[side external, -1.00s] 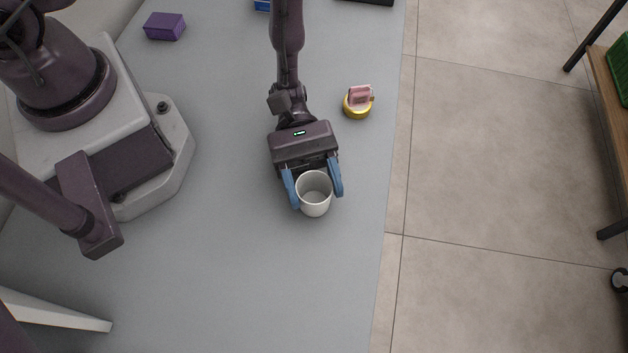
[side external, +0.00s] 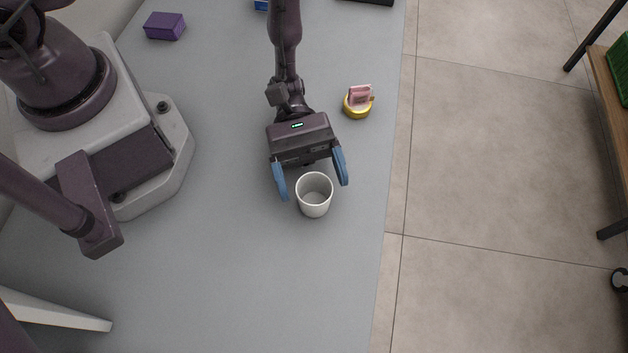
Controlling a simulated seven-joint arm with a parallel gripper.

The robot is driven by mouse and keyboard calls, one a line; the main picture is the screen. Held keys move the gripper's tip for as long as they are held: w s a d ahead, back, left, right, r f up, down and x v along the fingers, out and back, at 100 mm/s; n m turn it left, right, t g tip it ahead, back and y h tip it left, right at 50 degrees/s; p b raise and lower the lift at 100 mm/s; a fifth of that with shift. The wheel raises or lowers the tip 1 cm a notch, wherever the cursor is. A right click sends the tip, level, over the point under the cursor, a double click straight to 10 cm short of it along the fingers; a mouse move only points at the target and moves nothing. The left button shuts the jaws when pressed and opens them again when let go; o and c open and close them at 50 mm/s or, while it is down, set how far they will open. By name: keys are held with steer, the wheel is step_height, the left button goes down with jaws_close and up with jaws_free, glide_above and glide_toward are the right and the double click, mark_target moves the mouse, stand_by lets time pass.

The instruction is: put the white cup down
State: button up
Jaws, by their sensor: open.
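The white cup (side external: 314,205) stands upright on the grey counter (side external: 230,270), with its open mouth facing up; it looks empty. My gripper (side external: 312,187) is open, its two blue fingers spread wide apart. The left finger is to the left of the cup and the right finger is at its upper right. There are visible gaps between the fingers and the cup, and the gripper body is just behind the cup.
A yellow round item with a pink block on top (side external: 358,103) is to the right of my gripper. A purple box (side external: 165,26) lies at the upper left. The counter's right edge is near the cup. The counter in front is clear.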

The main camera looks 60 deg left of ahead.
steer(key=v, duration=1)
steer(key=shift+w+a, duration=0.1)
steer(key=shift+a, duration=0.1)
steer(key=s+a+r+m+t+y, duration=0.2)
steer(key=a+r+m+t+y, duration=0.1)
steer(key=r, duration=0.7)
steer(key=s+a+r+m+t+y, duration=0.2)
steer(key=a+r+m+t+y, duration=0.2)
steer(key=r, duration=0.7)
steer(key=s+a+r+m+t+y, duration=0.2)
steer(key=a+r+m+t+y, duration=0.2)
steer(key=r+y, duration=0.6)
steer(key=a+m, duration=0.2)
steer(key=shift+s+a+r, duration=0.25)
steer(key=shift+s+a, duration=0.05)
steer(key=shift+a, duration=0.1)
